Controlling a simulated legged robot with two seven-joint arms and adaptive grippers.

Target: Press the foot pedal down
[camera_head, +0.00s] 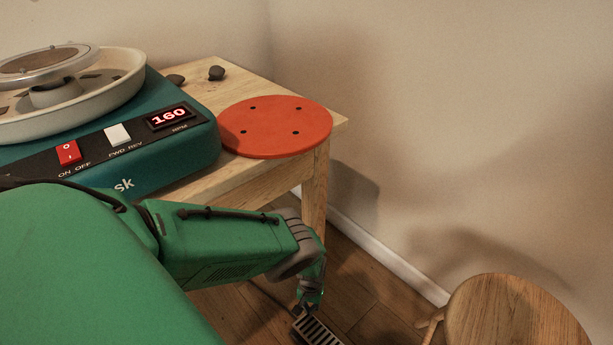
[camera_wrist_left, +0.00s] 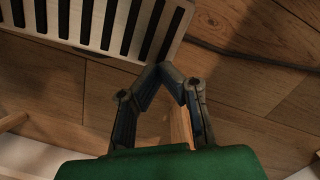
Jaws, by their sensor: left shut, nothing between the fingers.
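The foot pedal (camera_head: 316,331) is on the wooden floor at the bottom of the head view, partly cut off by the frame edge. It has a pale metal top with dark ribs. It also fills the top left of the left wrist view (camera_wrist_left: 104,27). My left gripper (camera_head: 309,303) reaches down beside the table leg to the pedal. Its fingers are shut and empty, with the tips at the pedal's edge in the left wrist view (camera_wrist_left: 170,72). I cannot tell whether they touch it. My right gripper is not in view.
A teal pottery wheel (camera_head: 180,140) with a 160 display stands on a wooden table (camera_head: 240,177). An orange disc (camera_head: 275,127) lies near the table's right corner. A round wooden stool (camera_head: 515,315) stands at the lower right. A dark cable (camera_wrist_left: 245,55) runs along the floor from the pedal.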

